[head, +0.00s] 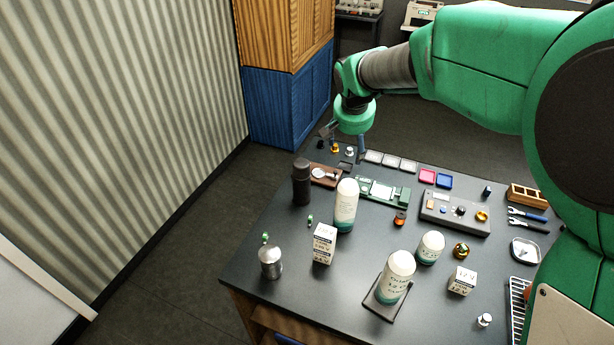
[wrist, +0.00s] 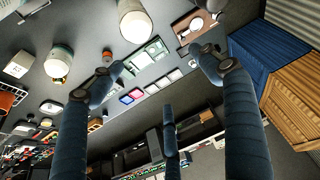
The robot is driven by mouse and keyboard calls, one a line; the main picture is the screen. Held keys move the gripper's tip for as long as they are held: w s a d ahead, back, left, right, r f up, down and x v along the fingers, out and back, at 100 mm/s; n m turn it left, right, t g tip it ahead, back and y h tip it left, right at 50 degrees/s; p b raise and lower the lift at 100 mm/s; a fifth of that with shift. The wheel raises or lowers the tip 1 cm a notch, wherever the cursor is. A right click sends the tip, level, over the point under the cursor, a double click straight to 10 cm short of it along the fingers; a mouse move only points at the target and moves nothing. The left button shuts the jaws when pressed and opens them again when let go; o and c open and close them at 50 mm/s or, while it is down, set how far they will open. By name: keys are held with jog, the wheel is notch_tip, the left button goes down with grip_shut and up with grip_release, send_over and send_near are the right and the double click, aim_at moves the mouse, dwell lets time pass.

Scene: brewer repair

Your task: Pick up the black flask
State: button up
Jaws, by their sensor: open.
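The black flask (head: 301,183) stands upright near the left edge of the dark table in the head view. My gripper (head: 345,143) is open and empty above the far left part of the table, behind the flask and to its right. It is apart from the flask. In the wrist view the fingers of my gripper (wrist: 160,66) are spread wide with nothing between them.
A white bottle (head: 345,206) stands right of the flask. A brown board with a dial (head: 326,175) lies just behind it. A metal canister (head: 270,262) and a white box (head: 324,243) stand nearer. The floor left of the table (head: 236,282) is clear.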

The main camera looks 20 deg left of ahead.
jog(key=p, duration=0.3)
send_near(300, 165)
jog(key=shift+r+n, duration=0.15)
jog(key=shift+n, duration=0.15)
jog(key=shift+x, duration=4.25)
jog(key=shift+p+x, duration=0.7)
jog(key=shift+x, duration=1.9)
jog(key=shift+d, duration=0.1)
